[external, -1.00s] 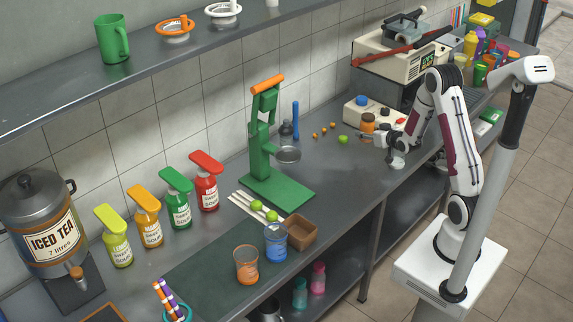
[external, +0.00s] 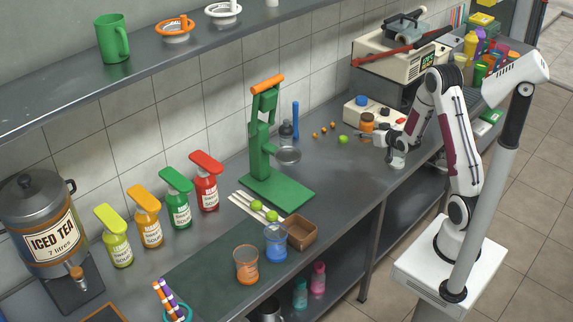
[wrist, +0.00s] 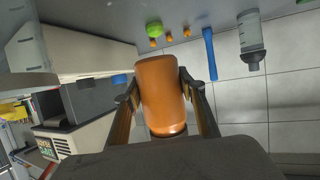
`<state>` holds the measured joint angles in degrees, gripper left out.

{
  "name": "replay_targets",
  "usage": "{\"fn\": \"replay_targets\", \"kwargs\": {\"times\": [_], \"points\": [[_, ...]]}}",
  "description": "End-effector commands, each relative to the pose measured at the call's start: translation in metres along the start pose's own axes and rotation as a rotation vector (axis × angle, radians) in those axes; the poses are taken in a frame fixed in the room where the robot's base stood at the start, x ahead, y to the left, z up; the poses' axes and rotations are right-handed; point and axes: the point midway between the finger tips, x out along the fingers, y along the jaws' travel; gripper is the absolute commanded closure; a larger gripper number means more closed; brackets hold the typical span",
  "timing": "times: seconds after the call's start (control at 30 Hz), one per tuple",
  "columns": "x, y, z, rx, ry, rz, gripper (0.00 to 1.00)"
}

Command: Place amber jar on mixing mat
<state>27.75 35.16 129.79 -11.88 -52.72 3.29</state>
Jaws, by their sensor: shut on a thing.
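The amber jar (external: 367,121) is at the far right part of the counter, in front of the white box with knobs. My gripper (external: 364,136) is at the jar, and the wrist view shows its two fingers shut on the jar's sides (wrist: 162,95). The fingers hide part of the jar. I cannot tell whether its base touches the counter. A dark green mat (external: 205,272), which looks like the mixing mat, lies flat at the front left of the counter, far from my gripper.
The green press (external: 262,150) stands between jar and mat. An orange glass (external: 246,265), a blue glass (external: 276,243) and a brown box (external: 301,228) stand near the mat's right side. A lime (external: 343,139) lies left of my gripper. The mat's left middle is bare.

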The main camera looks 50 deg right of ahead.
Motion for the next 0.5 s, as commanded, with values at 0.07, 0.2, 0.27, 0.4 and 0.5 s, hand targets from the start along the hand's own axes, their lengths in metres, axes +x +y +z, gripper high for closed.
{"fn": "replay_targets", "kwargs": {"times": [0.07, 0.2, 0.27, 0.4, 0.5], "points": [[0.0, -0.007, -0.004, -0.004, 0.005, -0.009, 0.94], [-0.001, -0.027, -0.011, -0.014, 0.004, -0.034, 0.94], [-0.002, -0.039, -0.016, -0.021, 0.006, -0.05, 0.94], [-0.005, -0.073, -0.028, -0.038, 0.006, -0.092, 0.94], [-0.01, -0.099, -0.036, -0.051, 0.005, -0.125, 0.94]]}}
